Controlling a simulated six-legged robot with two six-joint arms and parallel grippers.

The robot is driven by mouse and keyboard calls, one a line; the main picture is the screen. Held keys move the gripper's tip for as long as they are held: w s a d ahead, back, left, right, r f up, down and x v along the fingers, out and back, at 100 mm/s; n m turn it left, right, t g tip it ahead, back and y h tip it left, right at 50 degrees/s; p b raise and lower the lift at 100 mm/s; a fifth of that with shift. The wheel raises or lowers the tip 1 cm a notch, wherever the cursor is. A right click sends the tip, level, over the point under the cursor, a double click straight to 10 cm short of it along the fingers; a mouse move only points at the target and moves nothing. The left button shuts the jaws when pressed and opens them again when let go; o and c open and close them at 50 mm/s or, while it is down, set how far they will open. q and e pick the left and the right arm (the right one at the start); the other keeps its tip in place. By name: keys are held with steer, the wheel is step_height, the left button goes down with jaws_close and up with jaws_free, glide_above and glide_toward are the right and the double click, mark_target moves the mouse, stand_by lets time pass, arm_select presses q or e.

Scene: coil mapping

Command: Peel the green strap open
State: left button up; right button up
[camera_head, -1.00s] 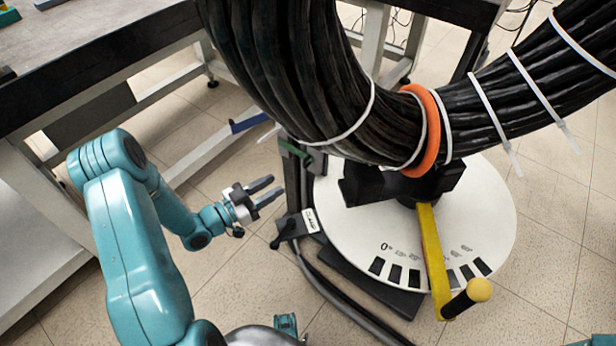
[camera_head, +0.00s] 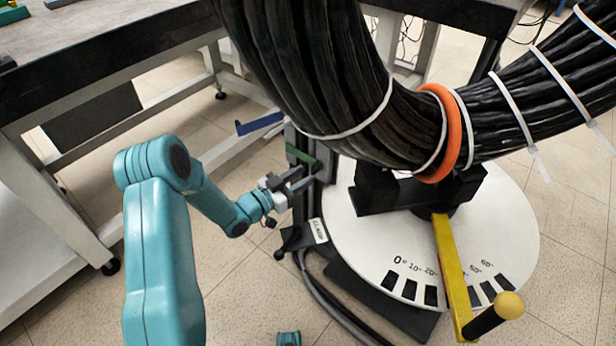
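The green strap (camera_head: 300,156) is a short green piece on the dark upright post, left of the white dial and just under the thick black cable bundle. My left gripper (camera_head: 307,177) comes in from the left, with its two dark fingers pointing right and slightly up. The fingers are apart with a narrow gap, and the tips are just below the green strap, close to it. I cannot tell whether they touch it. No strap shows between the fingers.
A blue piece (camera_head: 258,123) sticks out left of the post. The black cable bundle (camera_head: 325,75) with an orange ring (camera_head: 453,133) arches above the white dial (camera_head: 505,225). A yellow lever (camera_head: 452,270) crosses the dial. A workbench (camera_head: 110,60) stands at the left.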

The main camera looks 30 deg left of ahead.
arm_select(q)
steer(key=x, duration=0.2)
steer(key=shift+w+d, duration=0.15)
steer(key=shift+w, duration=0.25)
jaws_close()
